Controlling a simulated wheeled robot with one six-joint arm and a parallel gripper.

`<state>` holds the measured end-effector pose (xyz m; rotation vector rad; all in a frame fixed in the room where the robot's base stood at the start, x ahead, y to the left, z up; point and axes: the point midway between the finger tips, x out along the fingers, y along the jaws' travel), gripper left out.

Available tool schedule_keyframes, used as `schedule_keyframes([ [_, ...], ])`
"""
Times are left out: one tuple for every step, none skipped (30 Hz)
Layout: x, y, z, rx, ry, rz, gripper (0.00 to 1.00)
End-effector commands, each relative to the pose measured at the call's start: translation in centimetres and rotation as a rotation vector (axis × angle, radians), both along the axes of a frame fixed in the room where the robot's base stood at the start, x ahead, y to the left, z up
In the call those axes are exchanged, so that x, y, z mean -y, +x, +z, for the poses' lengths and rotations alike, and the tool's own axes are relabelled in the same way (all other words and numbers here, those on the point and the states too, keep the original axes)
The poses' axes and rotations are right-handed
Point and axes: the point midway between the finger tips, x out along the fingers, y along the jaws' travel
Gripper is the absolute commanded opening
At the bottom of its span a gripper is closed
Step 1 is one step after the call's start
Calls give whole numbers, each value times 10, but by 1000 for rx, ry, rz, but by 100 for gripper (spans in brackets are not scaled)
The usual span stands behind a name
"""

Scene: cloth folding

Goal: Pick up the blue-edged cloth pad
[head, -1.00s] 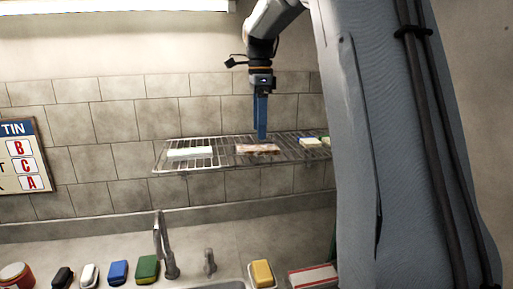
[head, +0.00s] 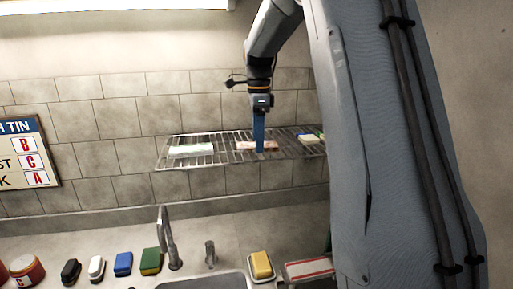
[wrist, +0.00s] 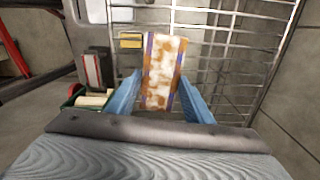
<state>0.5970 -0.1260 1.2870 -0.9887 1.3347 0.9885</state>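The cloth pad (head: 243,146), mottled white and brown, lies on the wire rack (head: 217,161) on the tiled wall. The wrist view shows the pad (wrist: 162,68) with narrow blue-purple strips along its two long sides. My gripper (head: 260,151) points down at the pad and hides part of it in the head view. In the wrist view my gripper (wrist: 160,97) has its blue fingers apart, one on each side of the pad's near end. Gaps show between fingers and pad. I cannot tell whether the fingertips reach below the pad.
Below are a tap (head: 166,240), a sink (head: 203,281), a yellow sponge (head: 262,266), and several sponges and brushes on the counter. Bare rack separates the pads.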

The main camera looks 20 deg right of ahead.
Motion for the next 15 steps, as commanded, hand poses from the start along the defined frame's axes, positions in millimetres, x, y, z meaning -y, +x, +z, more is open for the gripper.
schedule_keyframes([
  [0,0,0,0,0,0,25],
  [0,0,0,0,0,0,24],
  [0,0,0,0,0,0,24],
  [0,0,0,0,0,0,24],
  [0,0,0,0,0,0,24],
  [0,0,0,0,0,0,24],
  [0,0,1,0,0,0,24],
  [0,0,1,1,0,0,24],
  [0,1,2,2,-1,0,24],
  [0,1,4,2,-1,0,24],
  [0,1,6,2,-1,0,24],
  [0,1,10,3,-1,0,24],
  [0,1,14,5,-1,0,24],
  [0,2,19,5,-1,0,24],
  [0,2,26,6,-2,0,24],
])
